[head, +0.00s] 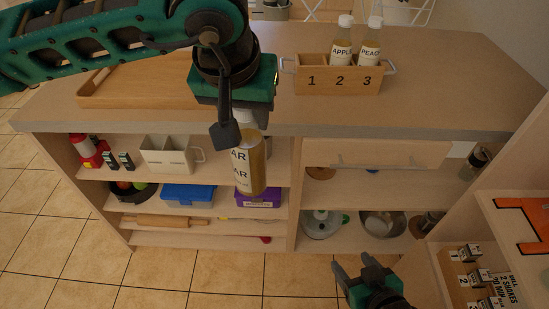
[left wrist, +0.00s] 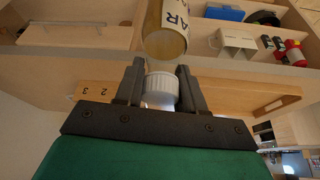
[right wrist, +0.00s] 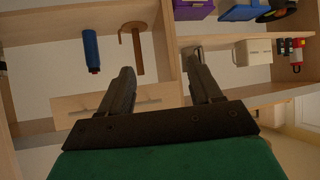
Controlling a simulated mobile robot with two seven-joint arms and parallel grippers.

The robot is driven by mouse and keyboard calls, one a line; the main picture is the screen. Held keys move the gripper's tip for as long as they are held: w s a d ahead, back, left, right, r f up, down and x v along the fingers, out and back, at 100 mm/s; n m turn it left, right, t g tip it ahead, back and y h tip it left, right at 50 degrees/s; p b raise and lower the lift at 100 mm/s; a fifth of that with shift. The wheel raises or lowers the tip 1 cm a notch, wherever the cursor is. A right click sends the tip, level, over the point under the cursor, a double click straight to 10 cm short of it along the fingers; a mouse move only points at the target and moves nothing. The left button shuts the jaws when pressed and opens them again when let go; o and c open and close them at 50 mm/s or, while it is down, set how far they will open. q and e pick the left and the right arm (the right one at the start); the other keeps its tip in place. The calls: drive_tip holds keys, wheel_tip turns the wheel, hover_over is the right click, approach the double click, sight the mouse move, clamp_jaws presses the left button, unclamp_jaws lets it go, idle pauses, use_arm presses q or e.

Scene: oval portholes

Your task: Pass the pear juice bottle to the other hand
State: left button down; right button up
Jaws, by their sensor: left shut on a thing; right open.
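The pear juice bottle (head: 250,165) hangs upright in front of the counter in the head view, its label partly showing "AR". My left gripper (head: 238,130) is above it, shut on its upper end. In the left wrist view the white cap (left wrist: 162,90) sits between the fingers of my left gripper (left wrist: 161,92), with the amber bottle body (left wrist: 165,40) beyond. My right gripper (head: 360,266) is low at the front right in the head view, open and empty, apart from the bottle. The right wrist view shows the right gripper's fingers (right wrist: 163,88) spread, with no bottle between them.
A numbered wooden crate (head: 338,82) on the counter holds an apple bottle (head: 341,48) and a peach bottle (head: 371,48). A wooden tray (head: 135,90) lies at the left. Open shelves below hold a white caddy (head: 168,155), a blue box (head: 188,195) and pans.

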use_arm(q)
drive_tip(key=shift+r, duration=0.1)
use_arm(e)
drive_tip(key=shift+o, duration=0.8)
drive_tip(key=shift+w+a+r, duration=0.2)
drive_tip(key=shift+r, duration=0.05)
drive_tip(key=shift+o, duration=1.4)
drive_tip(key=w+a+r+n+y, duration=0.3)
drive_tip(key=a+r+y, duration=0.2)
drive_tip(key=a+r, duration=0.1)
drive_tip(key=shift+w+r+n+t+y, duration=0.3)
drive_tip(key=shift+w+r+y, duration=0.1)
drive_tip(key=shift+r, duration=0.45)
drive_tip(key=n+g+y, duration=0.1)
drive_tip(key=n+y, duration=0.4)
drive_tip(key=y, duration=0.2)
approach(246, 169)
wheel_tip(246, 169, down, 3)
drive_tip(key=w, duration=0.2)
drive_tip(key=x, duration=1)
drive_tip(key=shift+w+a+f, duration=0.15)
drive_tip(key=shift+w+f, duration=0.1)
drive_tip(key=shift+w, duration=0.05)
